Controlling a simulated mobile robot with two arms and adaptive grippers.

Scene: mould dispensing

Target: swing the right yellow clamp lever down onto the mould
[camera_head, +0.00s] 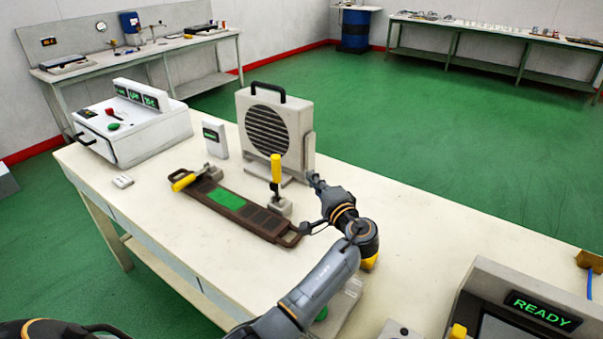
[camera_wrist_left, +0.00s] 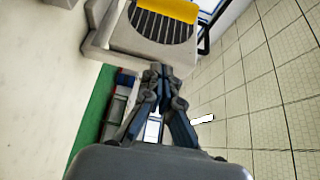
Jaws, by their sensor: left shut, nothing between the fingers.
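The mould (camera_head: 258,216), a long dark brown plate with a green panel, lies on the white bench. The right yellow clamp lever (camera_head: 276,168) stands upright on its grey block beside the mould. The left yellow clamp lever (camera_head: 183,182) lies low over the mould's far left end. My left gripper (camera_head: 313,178) is shut and empty, to the right of the upright lever and apart from it in the head view. In the left wrist view its fingers (camera_wrist_left: 160,72) meet; a yellow bar (camera_wrist_left: 170,8) crosses the top edge, seemingly a lever handle. My right gripper is out of view.
A grey slatted unit (camera_head: 298,118) stands behind the upright lever, close to my gripper. A small display box (camera_head: 215,140) and a white control unit (camera_head: 150,135) stand left. A READY console (camera_head: 535,300) is at lower right.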

